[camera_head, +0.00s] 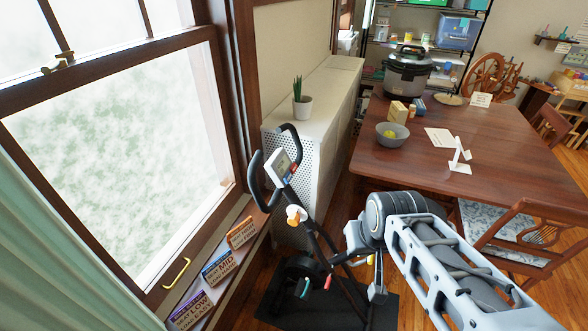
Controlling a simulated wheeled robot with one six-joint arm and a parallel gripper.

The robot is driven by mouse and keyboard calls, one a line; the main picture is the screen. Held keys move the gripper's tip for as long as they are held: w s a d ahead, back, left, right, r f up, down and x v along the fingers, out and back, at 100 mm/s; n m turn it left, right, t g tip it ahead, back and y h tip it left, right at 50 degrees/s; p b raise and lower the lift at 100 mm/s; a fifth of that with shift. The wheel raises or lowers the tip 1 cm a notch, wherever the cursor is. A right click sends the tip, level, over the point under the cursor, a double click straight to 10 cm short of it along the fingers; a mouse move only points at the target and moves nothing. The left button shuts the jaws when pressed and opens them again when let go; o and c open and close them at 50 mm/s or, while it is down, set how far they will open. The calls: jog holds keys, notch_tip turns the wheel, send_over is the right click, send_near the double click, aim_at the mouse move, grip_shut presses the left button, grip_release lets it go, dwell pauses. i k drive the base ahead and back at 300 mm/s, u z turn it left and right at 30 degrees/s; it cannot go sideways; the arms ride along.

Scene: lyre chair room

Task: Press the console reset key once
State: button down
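The console (283,166) sits on top of an exercise bike, between two dark curved handlebars, near the picture's middle. Its face is pale, with small coloured marks near its lower right edge; which one is the reset key is too small to tell. My arm comes in from the lower right and bends at a large grey joint. My gripper (377,292) appears to hang beyond that joint, low and to the right of the bike, apart from the console. Its fingers are too small to tell open from shut.
The bike's post (325,250) has a white and orange knob (295,214) on it. Cards (220,268) stand on the windowsill at left. A white radiator cover (315,110) with a plant is behind. A wooden table (500,145) is at right.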

aim_at(293, 168)
jog(key=u, duration=2.3)
jog(key=i, duration=0.45)
jog(key=z, duration=1.6)
